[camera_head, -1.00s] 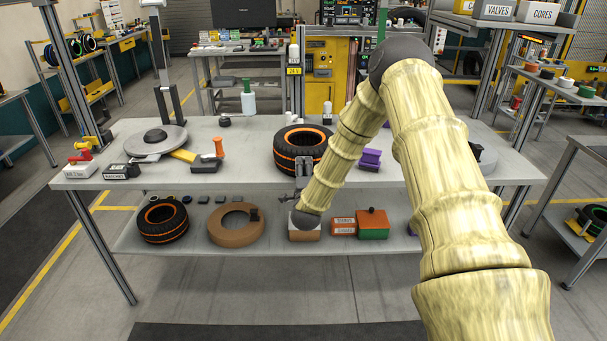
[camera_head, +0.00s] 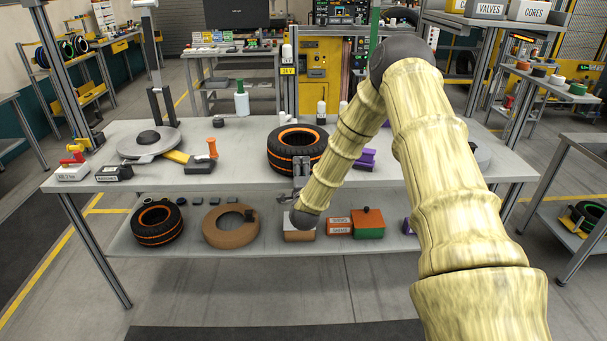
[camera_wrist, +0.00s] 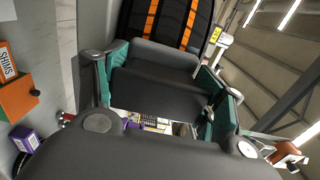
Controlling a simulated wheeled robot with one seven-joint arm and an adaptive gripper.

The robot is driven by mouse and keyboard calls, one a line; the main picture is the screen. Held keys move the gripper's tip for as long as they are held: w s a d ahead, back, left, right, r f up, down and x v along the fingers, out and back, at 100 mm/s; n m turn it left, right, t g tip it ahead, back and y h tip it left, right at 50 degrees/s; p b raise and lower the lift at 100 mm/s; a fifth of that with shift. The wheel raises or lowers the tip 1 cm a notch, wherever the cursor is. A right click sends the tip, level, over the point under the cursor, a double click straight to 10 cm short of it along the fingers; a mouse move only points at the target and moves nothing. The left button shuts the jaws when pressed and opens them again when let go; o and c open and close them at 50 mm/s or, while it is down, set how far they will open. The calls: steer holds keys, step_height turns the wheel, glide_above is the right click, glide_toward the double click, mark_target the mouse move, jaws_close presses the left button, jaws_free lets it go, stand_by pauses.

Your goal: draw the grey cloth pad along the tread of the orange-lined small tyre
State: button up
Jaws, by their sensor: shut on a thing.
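A black tyre with orange lines (camera_head: 297,140) stands on the workbench top, near the middle. Its striped tread fills the top of the wrist view (camera_wrist: 172,18). My gripper (camera_head: 301,168) is low at the front of this tyre, by the bench's front edge. In the wrist view, my gripper (camera_wrist: 160,72) is shut on a dark grey block, which I take as the cloth pad (camera_wrist: 158,92). The pad's far end is close to the tread; whether they touch is hard to tell.
A second orange-lined tyre (camera_head: 158,222) and a brown ring (camera_head: 230,226) lie on the lower shelf (camera_head: 190,247). Purple blocks (camera_head: 364,160) stand right of the bench tyre. A wheel clamp plate (camera_head: 149,142) and an orange-handled tool (camera_head: 211,149) are left. Free bench top lies between.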

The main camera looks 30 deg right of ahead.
steer(key=shift+w+a, duration=0.4)
steer(key=shift+a, duration=0.2)
steer(key=shift+s+d, duration=0.1)
steer(key=shift+s+d, duration=0.3)
steer(key=shift+d, duration=0.2)
steer(key=shift+s+d, duration=0.25)
steer(key=shift+d, duration=0.2)
steer(key=shift+a+b, duration=0.1)
steer(key=shift+b, duration=0.25)
steer(key=shift+w+a+b, duration=0.45)
steer(key=shift+w+a, duration=0.2)
steer(key=shift+a, duration=0.3)
steer(key=shift+s+d, duration=0.1)
steer(key=shift+d, duration=0.05)
steer(key=shift+s+d, duration=0.55)
steer(key=shift+d, duration=0.35)
steer(key=shift+w+a, duration=0.1)
steer(key=shift+a, duration=0.05)
